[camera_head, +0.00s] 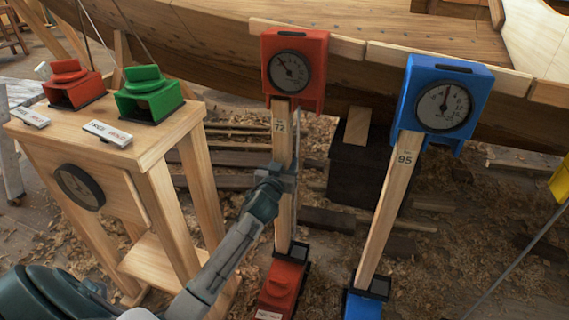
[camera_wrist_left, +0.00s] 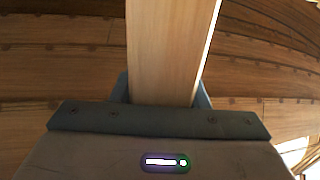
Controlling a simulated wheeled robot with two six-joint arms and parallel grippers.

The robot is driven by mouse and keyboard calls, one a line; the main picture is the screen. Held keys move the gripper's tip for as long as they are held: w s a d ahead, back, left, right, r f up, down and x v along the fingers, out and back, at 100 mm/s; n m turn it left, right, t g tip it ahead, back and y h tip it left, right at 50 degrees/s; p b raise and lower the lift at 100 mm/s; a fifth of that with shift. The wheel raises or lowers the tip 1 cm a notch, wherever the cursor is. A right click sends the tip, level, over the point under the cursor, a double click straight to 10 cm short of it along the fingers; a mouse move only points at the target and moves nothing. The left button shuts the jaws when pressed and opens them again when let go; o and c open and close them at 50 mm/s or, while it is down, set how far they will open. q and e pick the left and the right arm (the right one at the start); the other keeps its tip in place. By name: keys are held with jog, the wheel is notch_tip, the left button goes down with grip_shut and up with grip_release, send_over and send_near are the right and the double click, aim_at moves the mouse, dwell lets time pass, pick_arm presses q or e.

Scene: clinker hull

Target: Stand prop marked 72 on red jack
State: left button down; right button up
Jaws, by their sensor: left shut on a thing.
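The wooden prop marked 72 (camera_head: 284,220) stands close to upright in the head view. Its foot meets the dark socket on top of the red jack (camera_head: 280,287), and its top meets the red gauge box (camera_head: 296,68) on the hull. Whether the foot is fully seated I cannot tell. My left gripper (camera_head: 284,178) is shut on the prop about mid-height. In the left wrist view the pale prop (camera_wrist_left: 168,50) runs up between the fingers. My right gripper is not in view.
A prop marked 95 (camera_head: 389,200) stands slightly tilted between a blue jack (camera_head: 362,304) and a blue gauge box (camera_head: 443,100). A wooden stand (camera_head: 150,140) with red (camera_head: 74,85) and green (camera_head: 148,95) units is at left. A dark block (camera_head: 358,178) sits behind. Shavings cover the floor.

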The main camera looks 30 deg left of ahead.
pick_arm(q)
jog(key=shift+w+r, duration=0.1)
dwell(0.3)
jog(key=c, duration=0.7)
grip_release()
jog(key=shift+c, duration=0.2)
jog(key=p+v, duration=0.1)
jog(key=v, duration=1)
jog(key=shift+d, duration=0.1)
jog(key=shift+v, duration=2.4)
